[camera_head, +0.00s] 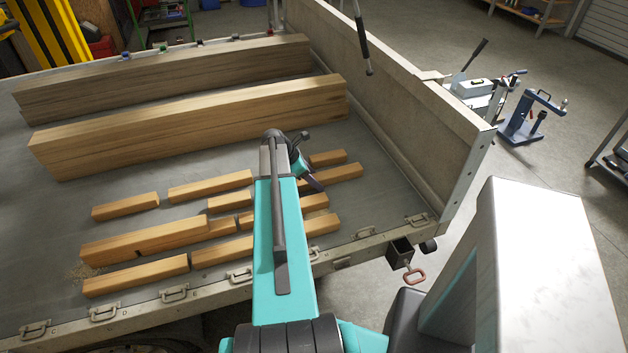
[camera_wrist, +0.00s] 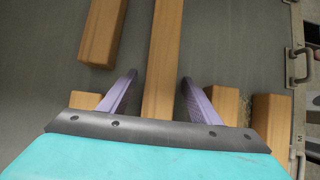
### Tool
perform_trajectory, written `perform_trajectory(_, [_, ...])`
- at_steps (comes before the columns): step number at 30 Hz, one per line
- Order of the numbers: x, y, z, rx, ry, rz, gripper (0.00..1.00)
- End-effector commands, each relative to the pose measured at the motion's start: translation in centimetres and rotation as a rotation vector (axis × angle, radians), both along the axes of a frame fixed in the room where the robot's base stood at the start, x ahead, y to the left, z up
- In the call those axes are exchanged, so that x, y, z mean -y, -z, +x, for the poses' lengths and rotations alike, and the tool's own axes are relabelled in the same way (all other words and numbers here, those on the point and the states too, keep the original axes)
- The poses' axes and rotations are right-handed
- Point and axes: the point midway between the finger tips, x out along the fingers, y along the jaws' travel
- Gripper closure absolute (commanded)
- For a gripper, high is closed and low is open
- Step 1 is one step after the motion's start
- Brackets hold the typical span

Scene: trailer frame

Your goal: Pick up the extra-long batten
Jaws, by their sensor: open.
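My gripper (camera_wrist: 158,78) is open in the wrist view, with one purple finger on each side of a long light-wood batten (camera_wrist: 163,45). The fingers stand apart from it. This batten runs past the top of the wrist view and under the gripper body, so neither end shows there. In the head view, my gripper (camera_head: 313,180) is low over the right part of the batten rows, partly hidden by my arm. A batten (camera_head: 338,174) sticks out to its right; my arm hides how far it reaches left. I cannot tell for sure which batten is the extra-long one.
Several other battens lie close by, including a front-left one (camera_head: 140,275) and a back-left one (camera_head: 125,206). Two thick beams, one pale (camera_head: 190,125) and one darker (camera_head: 170,78), lie behind. A side wall (camera_head: 400,100) bounds the bed on the right. The near rail (camera_head: 135,312) carries handles.

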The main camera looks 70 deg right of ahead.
Motion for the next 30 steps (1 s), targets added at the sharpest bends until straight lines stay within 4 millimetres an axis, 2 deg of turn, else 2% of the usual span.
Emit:
perform_trajectory(12, [-0.02,-0.04,0.07,0.001,-0.001,-0.001,0.43])
perform_trajectory(21, [-0.03,-0.04,0.10,0.000,-0.001,0.000,0.93])
perform_trajectory(22, [-0.02,-0.10,0.10,-0.001,-0.001,-0.001,0.97])
perform_trajectory(30, [-0.02,-0.16,0.12,0.000,-0.002,-0.002,0.97])
